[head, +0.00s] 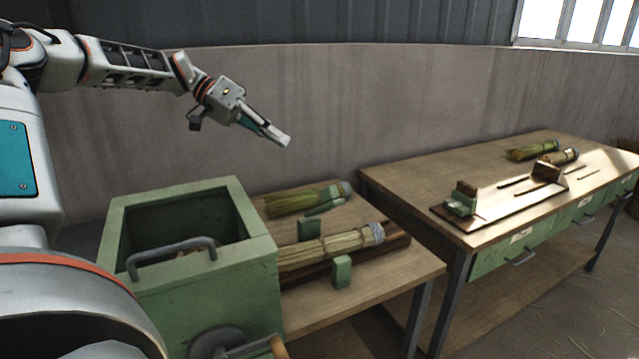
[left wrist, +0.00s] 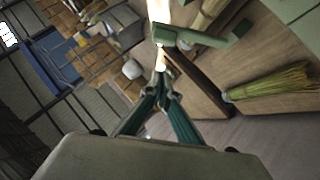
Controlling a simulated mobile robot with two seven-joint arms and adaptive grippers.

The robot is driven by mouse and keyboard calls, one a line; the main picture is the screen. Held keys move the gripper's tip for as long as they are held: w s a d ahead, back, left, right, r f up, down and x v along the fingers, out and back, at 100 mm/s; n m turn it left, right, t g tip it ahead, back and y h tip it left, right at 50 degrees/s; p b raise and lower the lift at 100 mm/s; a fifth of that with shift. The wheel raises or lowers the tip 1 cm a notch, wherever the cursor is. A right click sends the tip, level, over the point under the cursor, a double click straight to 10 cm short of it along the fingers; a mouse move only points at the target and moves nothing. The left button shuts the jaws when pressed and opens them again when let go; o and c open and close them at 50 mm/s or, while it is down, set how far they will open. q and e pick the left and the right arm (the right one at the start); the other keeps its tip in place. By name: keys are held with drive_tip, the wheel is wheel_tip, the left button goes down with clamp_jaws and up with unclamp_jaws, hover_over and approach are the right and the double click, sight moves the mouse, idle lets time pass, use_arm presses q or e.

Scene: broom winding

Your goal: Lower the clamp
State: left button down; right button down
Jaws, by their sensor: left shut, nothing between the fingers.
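A bundle of pale broom straw (head: 330,247) with a grey band lies on the near wooden bench, between two upright green blocks, a rear one (head: 309,229) and a front one (head: 341,272). These blocks look like parts of a clamp; I cannot tell its exact position. In the left wrist view a green bar (left wrist: 190,38) crosses just beyond my fingertips, with the straw bundle (left wrist: 208,14) beside it. My left gripper (head: 284,139) is shut and empty, held in the air above the bench; its fingers also show in the left wrist view (left wrist: 160,82). My right gripper is out of view.
A green box (head: 240,270) with a grey handle (head: 172,255) and a crank stands left of the bench. A greener broom (head: 300,201) lies behind the bundle. A second table (head: 400,183) at right holds a jig and more brooms. A wall runs behind.

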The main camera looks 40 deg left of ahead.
use_arm(q)
drive_tip(key=s+f+x, duration=0.1)
drive_tip(key=s+x, duration=0.1)
drive_tip(key=x, duration=1)
drive_tip(key=shift+d+f+b, duration=0.25)
drive_tip(key=shift+f+b, duration=0.05)
drive_tip(key=shift+b, duration=0.05)
drive_tip(key=shift+s, duration=0.2)
